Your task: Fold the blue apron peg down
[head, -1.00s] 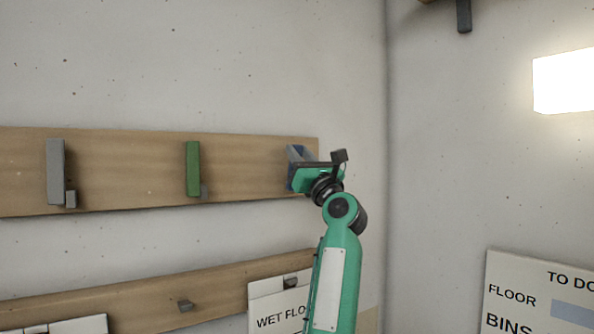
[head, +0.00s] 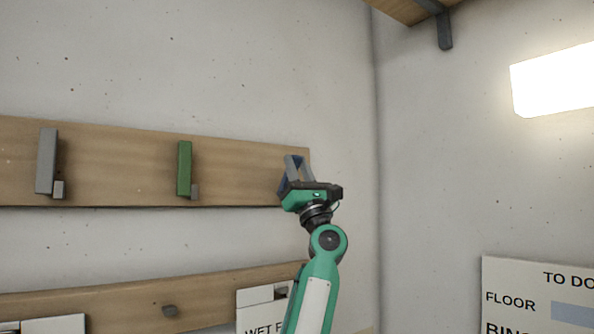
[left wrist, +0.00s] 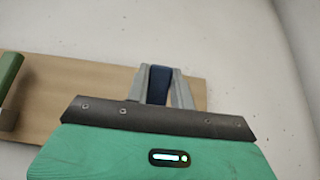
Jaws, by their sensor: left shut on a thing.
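The blue apron peg (left wrist: 160,84) sits between the two grey fingers of my left gripper (left wrist: 161,80) in the left wrist view. My left gripper (head: 294,168) is shut on it at the right end of the upper wooden board. In the head view only a dark blue sliver of the peg (head: 284,182) shows beside the fingers, and the gripper body hides its lower part. I cannot tell the peg's exact tilt. My right gripper is in neither view.
On the same board (head: 232,170) are a green upright peg (head: 184,168) and a grey upright peg (head: 46,160). A shelf bracket (head: 444,28) is at top right, past the wall corner.

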